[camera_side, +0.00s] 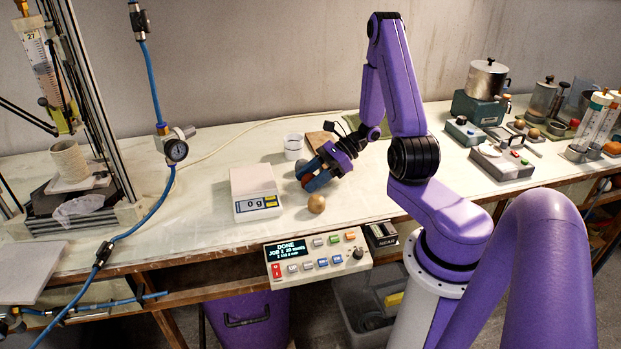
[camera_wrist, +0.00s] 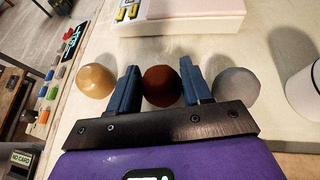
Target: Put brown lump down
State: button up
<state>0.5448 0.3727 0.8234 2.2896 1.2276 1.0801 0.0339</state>
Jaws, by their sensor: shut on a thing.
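The brown lump (camera_wrist: 162,86) is a dark reddish-brown ball between the two blue fingers of my gripper (camera_wrist: 160,88) in the wrist view. My gripper is shut on it. In the side view my gripper (camera_side: 316,175) is low over the table, just right of the scale, and its fingers hide most of the lump. I cannot tell whether the lump touches the table. A tan lump (camera_wrist: 97,82) sits outside the left finger and a grey lump (camera_wrist: 237,88) outside the right finger, close to it.
The white scale (camera_side: 255,183) reads 0 g with its top bare. A white cup (camera_side: 293,147) stands behind the gripper. The tan lump (camera_side: 316,203) lies in front of it. A control box (camera_side: 318,256) hangs at the table's front edge. Table left of the scale is clear.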

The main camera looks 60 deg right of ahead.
jog(key=shift+f, duration=0.15)
jog(key=o, duration=1)
jog(key=shift+o, duration=0.2)
